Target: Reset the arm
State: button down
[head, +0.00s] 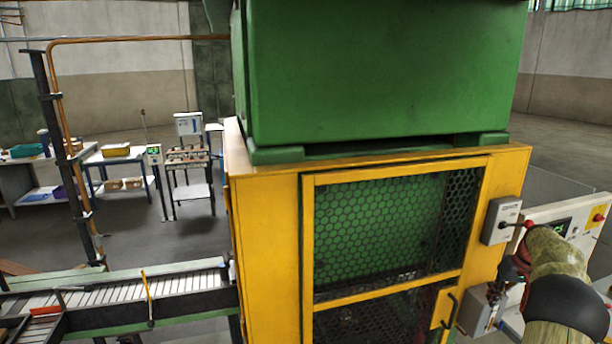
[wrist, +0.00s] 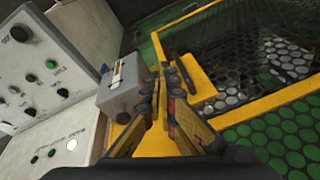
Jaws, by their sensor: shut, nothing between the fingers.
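My arm reaches in from the lower right of the head view, beside the yellow machine cabinet (head: 270,215). My gripper (wrist: 163,88) shows in the middle of the wrist view, with its fingers close together and nothing held. In front of it are the cabinet's yellow frame (wrist: 197,72) and a grey box (wrist: 123,88) with a small lever. I cannot tell whether the fingers touch either of them.
A control panel (wrist: 40,75) stands close on the left of the wrist view. A roller conveyor (head: 110,295) runs at left.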

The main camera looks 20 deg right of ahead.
jog(key=s+a+r+m+g+b, duration=0.1)
jog(key=s+a+b, duration=0.1)
jog(key=a, duration=0.9)
jog(key=s+a+r+m+b, duration=0.1)
jog(key=s+a+b, duration=0.2)
jog(key=a, duration=0.8)
jog(key=s+a+f+n+t+b, duration=0.1)
jog(key=s+a+n+b, duration=0.1)
jog(key=s+a+b, duration=0.2)
jog(key=s+a+f+n+t+b, duration=0.1)
jog(key=s+a+b, duration=0.4)
jog(key=a, duration=1.6)
jog(key=s+a+f+n+t+b, duration=0.1)
jog(key=s+a+f+n+b, duration=0.2)
jog(key=s+a, duration=0.8)
jog(key=shift+s+a+n+t+b, duration=0.3)
jog(key=shift+s+a+b, duration=0.1)
jog(key=shift+a+b, duration=0.55)
jog(key=shift+d+r, duration=0.1)
